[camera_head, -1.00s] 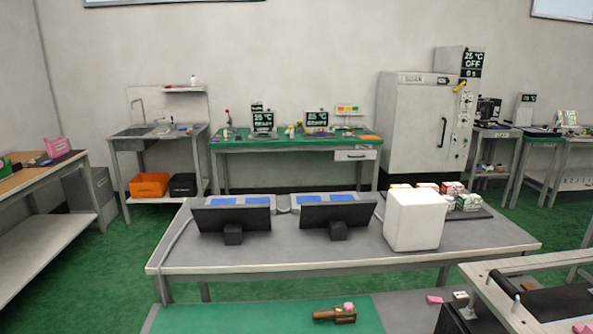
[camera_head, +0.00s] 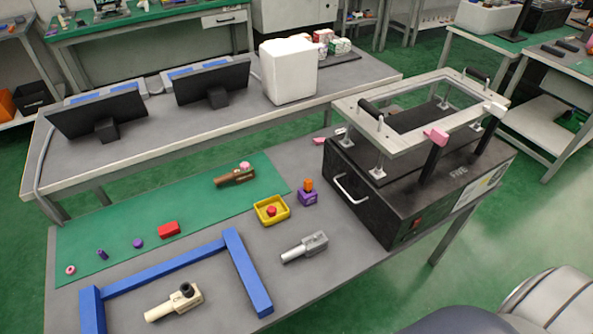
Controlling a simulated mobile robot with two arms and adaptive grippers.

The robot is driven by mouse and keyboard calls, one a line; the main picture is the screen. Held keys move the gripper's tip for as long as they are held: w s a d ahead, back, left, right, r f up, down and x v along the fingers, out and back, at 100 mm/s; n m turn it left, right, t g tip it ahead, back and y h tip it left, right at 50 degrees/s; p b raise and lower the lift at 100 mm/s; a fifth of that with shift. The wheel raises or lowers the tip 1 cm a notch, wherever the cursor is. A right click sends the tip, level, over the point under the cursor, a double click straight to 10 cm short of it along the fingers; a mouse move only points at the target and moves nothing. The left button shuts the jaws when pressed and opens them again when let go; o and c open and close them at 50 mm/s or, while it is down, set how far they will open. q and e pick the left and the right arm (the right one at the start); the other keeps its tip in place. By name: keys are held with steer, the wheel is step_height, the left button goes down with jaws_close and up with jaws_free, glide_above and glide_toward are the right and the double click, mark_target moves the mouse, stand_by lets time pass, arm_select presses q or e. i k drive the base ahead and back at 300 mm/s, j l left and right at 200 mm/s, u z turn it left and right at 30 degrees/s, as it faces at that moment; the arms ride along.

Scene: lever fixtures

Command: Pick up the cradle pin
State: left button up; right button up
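No part can be named with certainty as the cradle pin. A small purple pin-like piece (camera_head: 102,254) is on the green mat (camera_head: 225,208), between a pink ring (camera_head: 70,270) and a purple round piece (camera_head: 138,243). A red block (camera_head: 168,229) lies to their right. A yellow tray (camera_head: 259,213) holds a small red piece (camera_head: 272,211). A purple block with an orange top (camera_head: 307,192) stands beside it. Lever fixtures lie about: brown with a pink knob (camera_head: 234,177), grey (camera_head: 304,247), cream with a dark knob (camera_head: 174,302). Neither gripper is in view.
A blue frame (camera_head: 165,262) lies on the grey table's near left. A black press-like machine (camera_head: 400,190) with a white upper frame fills the right side. Behind is a bench with two monitors (camera_head: 212,85) and a white box (camera_head: 288,70).

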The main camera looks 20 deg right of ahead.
mark_target(308, 183)
steer(key=l+z, duration=0.2)
steer(key=z, duration=0.2)
steer(key=k+l+z, duration=0.1)
steer(key=z, duration=0.25)
steer(key=l+z, duration=0.5)
steer(key=z, duration=0.25)
